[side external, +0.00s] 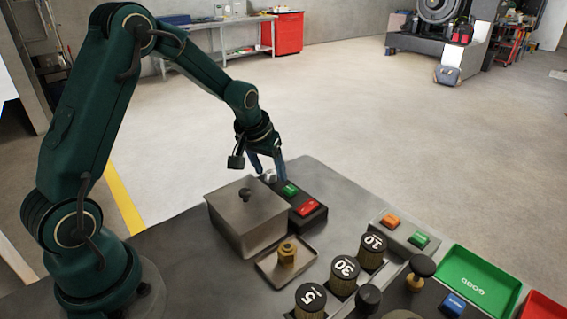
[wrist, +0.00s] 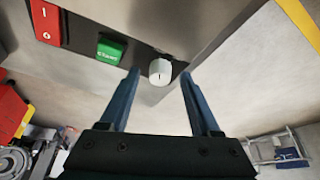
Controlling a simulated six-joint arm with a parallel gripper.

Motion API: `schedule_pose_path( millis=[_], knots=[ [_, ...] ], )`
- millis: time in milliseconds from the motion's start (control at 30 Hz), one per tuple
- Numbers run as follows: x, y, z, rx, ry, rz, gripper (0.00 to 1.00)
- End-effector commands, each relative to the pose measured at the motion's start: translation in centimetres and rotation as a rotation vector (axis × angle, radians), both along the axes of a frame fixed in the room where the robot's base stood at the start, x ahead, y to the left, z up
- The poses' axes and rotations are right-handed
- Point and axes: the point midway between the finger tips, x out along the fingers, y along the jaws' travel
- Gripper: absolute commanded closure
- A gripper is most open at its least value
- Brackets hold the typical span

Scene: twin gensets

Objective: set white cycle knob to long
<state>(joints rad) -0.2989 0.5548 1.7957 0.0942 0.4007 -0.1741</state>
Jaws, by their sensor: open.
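The white knob (wrist: 160,70) sits at the end of a dark control box in the wrist view, beside a green button (wrist: 111,48) and a red switch (wrist: 46,22). In the side external view the knob (side external: 269,177) is small and partly hidden by my gripper. My gripper (side external: 267,176) is at the box's far end, pointing down. In the wrist view my gripper (wrist: 160,78) is open, with one blue finger on each side of the knob and gaps between. The knob's setting marks are too small to read.
A grey lidded box (side external: 247,217) stands close beside the control box. A small tray (side external: 287,262) with a brass fitting, several numbered knurled cylinders (side external: 343,274), a second button box (side external: 405,230) and a green tray (side external: 475,280) lie toward the front right.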

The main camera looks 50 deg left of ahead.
Motion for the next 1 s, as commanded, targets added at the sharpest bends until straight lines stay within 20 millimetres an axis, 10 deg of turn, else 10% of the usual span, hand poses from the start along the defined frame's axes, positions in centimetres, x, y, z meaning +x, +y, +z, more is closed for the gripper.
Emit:
schedule_pose_path(
  millis=[167,333,1000],
  knots=[
    [0.0,0.0,0.01,0.0,0.0,0.0,0.4],
    [-0.02,-0.01,0.02,0.0,0.0,0.0,1.0],
    [-0.13,0.15,-0.01,-0.004,0.002,-0.181,1.0]
  ],
)
